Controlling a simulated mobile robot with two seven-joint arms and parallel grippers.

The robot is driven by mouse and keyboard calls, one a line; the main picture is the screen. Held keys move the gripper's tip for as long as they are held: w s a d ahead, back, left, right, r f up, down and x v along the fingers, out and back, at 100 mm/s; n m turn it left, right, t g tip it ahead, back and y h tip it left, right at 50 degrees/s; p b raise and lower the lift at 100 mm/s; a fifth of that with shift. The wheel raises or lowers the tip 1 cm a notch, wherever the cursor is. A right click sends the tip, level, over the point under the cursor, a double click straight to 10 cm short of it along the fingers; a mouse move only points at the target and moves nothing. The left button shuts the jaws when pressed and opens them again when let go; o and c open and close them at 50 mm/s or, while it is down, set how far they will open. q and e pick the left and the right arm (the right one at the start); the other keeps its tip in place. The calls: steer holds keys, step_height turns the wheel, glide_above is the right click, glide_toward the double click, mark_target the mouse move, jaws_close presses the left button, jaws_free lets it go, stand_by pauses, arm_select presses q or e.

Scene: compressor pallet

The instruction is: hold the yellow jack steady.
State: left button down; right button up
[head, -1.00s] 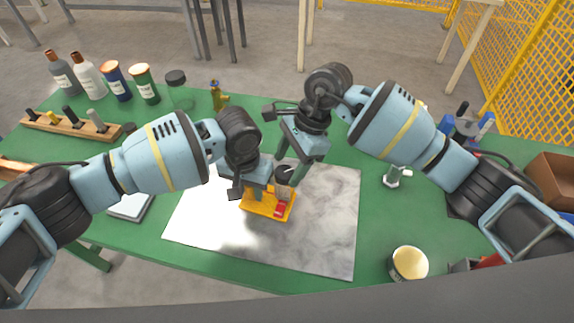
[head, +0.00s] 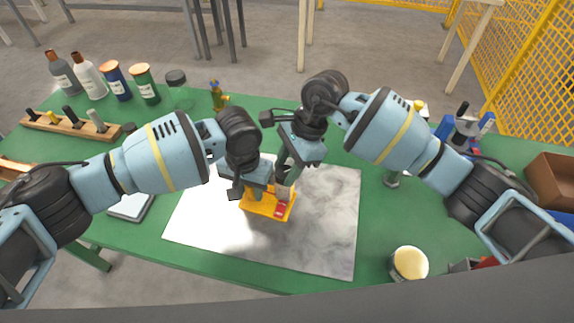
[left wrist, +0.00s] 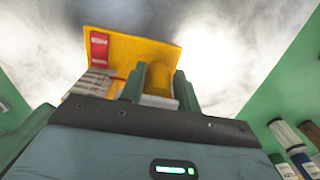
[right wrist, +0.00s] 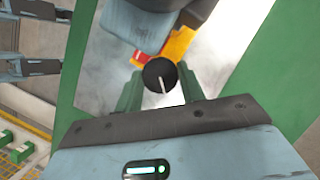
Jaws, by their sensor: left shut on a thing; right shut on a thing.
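The yellow jack (head: 265,207) lies on the pale marbled sheet, with a red label (head: 280,209) and a greyish block on it. My left gripper (head: 258,188) is at its far edge. In the left wrist view the fingers (left wrist: 158,82) are shut on the jack (left wrist: 143,50). My right gripper (head: 288,170) is just above and beside the jack's far right side. In the right wrist view its fingers (right wrist: 160,88) are shut on a round black knob (right wrist: 160,74) with a white line. Part of the jack (right wrist: 178,45) shows behind. Whether the knob touches the jack is unclear.
A wooden rack (head: 72,125) and several bottles stand at the left. A round tub (head: 409,262) stands at the front right, and a brown box (head: 553,178) at the far right. The marbled sheet (head: 325,230) is bare right of the jack.

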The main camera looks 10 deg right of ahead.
steer(key=shift+s+m, duration=0.1)
steer(key=shift+m, duration=0.4)
steer(key=m+t, duration=0.2)
steer(key=m, duration=0.2)
steer(key=shift+s+m, duration=0.15)
steer(key=shift+m, duration=0.25)
steer(key=m+t, duration=0.1)
steer(key=m, duration=0.4)
steer(key=shift+s+t+h, duration=0.1)
steer(key=shift+t+h, duration=0.2)
steer(key=shift+t, duration=0.1)
steer(key=o, duration=1)
steer(key=v, duration=1.2)
steer(key=shift+s, duration=0.2)
